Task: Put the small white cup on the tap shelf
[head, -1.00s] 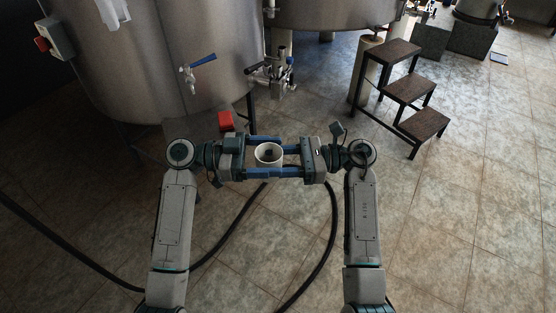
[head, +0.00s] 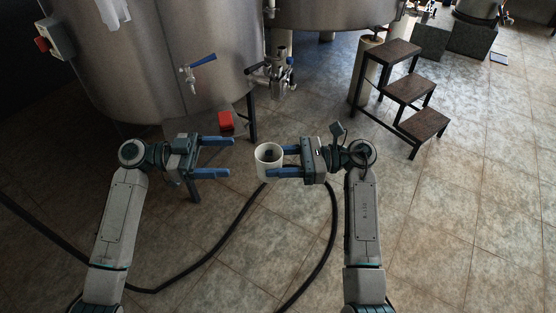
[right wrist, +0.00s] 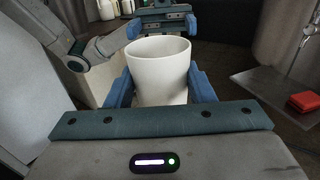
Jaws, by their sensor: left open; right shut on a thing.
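The small white cup (head: 263,170) is held upright in front of the tank, its opening facing up. My right gripper (head: 279,162) is shut on it from the right. In the right wrist view, the cup (right wrist: 160,72) sits between the two blue fingers. My left gripper (head: 230,156) is open and empty, to the left of the cup and apart from it. The grey tap shelf (head: 200,124) is under the blue-handled tap (head: 193,75), partly hidden behind my left gripper. The shelf also shows at the right of the right wrist view (right wrist: 262,88).
A red block (head: 226,121) lies on the shelf's right part. The steel tank (head: 150,70) rises behind the shelf. A second valve (head: 275,78) sticks out to the right. A dark hose (head: 225,238) curves over the floor. Wooden steps (head: 408,88) stand at the right.

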